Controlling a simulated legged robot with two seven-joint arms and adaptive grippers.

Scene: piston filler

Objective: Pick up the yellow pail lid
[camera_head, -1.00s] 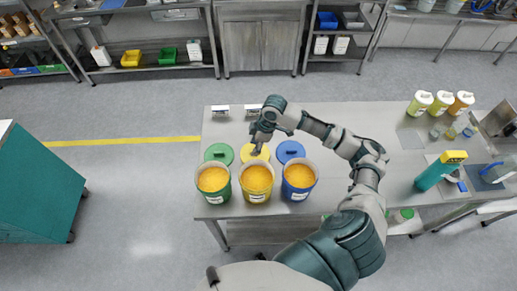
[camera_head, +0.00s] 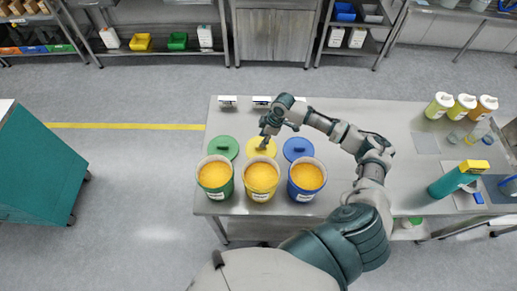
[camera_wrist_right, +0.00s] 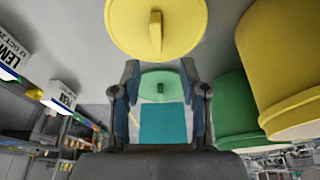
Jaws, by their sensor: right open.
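The yellow pail lid (camera_head: 252,149) lies on the table behind the yellow pail (camera_head: 261,179), between the green lid (camera_head: 223,148) and the blue lid (camera_head: 298,149). My right gripper (camera_head: 264,145) is over the yellow lid and hides part of it. In the right wrist view the yellow lid (camera_wrist_right: 182,22) fills the top, with its raised handle (camera_wrist_right: 155,32) facing the gap between the fingers. The right gripper (camera_wrist_right: 160,68) is open and empty there, and the handle appears just past the fingertips. My left gripper is not in view.
A green pail (camera_head: 215,177) and a blue pail (camera_head: 306,179) flank the yellow pail, all filled with orange material. Small labelled stands (camera_head: 228,102) line the table's back edge.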

